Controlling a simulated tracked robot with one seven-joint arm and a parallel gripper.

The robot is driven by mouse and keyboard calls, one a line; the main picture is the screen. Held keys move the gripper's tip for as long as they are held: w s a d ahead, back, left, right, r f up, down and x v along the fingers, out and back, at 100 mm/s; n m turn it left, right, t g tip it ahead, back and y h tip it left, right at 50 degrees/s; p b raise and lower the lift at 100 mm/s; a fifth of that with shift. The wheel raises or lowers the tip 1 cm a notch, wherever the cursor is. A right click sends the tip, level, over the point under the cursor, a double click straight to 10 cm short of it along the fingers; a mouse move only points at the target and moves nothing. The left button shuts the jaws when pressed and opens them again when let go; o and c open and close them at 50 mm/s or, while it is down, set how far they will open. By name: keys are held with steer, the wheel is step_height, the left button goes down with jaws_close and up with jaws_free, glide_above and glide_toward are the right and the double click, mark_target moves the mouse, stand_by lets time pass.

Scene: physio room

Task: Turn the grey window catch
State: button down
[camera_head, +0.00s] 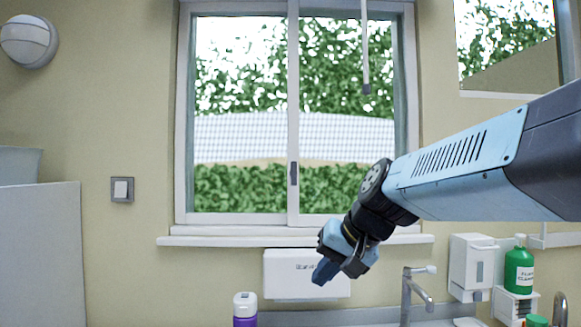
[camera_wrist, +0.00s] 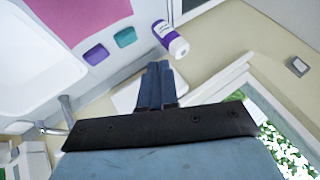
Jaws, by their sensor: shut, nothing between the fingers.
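The grey window catch (camera_head: 293,174) is a small dark upright piece on the middle bar of the white-framed window in the head view. My gripper (camera_head: 322,272) is below and to the right of the catch, apart from it, in front of the white box under the sill. Its fingers point down and left. In the wrist view my gripper (camera_wrist: 157,72) shows its two blue fingers together with nothing between them. The catch cannot be made out in the wrist view.
The window sill (camera_head: 205,240) juts out below the window. A white wall box (camera_head: 285,265), a purple-and-white bottle (camera_head: 245,310), a tap (camera_head: 408,290) and a green bottle (camera_head: 519,268) stand below it. A thin rod (camera_head: 365,60) hangs before the right pane.

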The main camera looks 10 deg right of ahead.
steer(key=w+d+r+m+t+y, duration=0.2)
steer(key=w+r+m, duration=0.1)
steer(key=w+r, duration=0.4)
steer(key=w+d+r+m+t+y, duration=0.15)
steer(key=w+r, duration=0.25)
steer(key=w, duration=0.4)
steer(key=w+d+r+m+t, duration=0.6)
steer(key=w+d+r, duration=0.3)
steer(key=w+d, duration=0.2)
steer(key=shift+d+h, duration=0.15)
steer(key=shift+h, duration=0.3)
steer(key=shift+w, duration=0.1)
glide_toward(294, 173)
steer(key=w+d+r, duration=0.2)
steer(key=w+d, duration=0.1)
steer(key=w, duration=0.2)
steer(key=shift+w+a+r, duration=0.1)
steer(key=shift+w+a, duration=0.2)
steer(key=shift+a, duration=0.3)
steer(key=shift+w+a+r, duration=0.1)
steer(key=shift+w+a, duration=0.25)
steer(key=shift+a, duration=0.25)
steer(key=shift+w+a, duration=0.3)
steer(key=shift+a, duration=0.3)
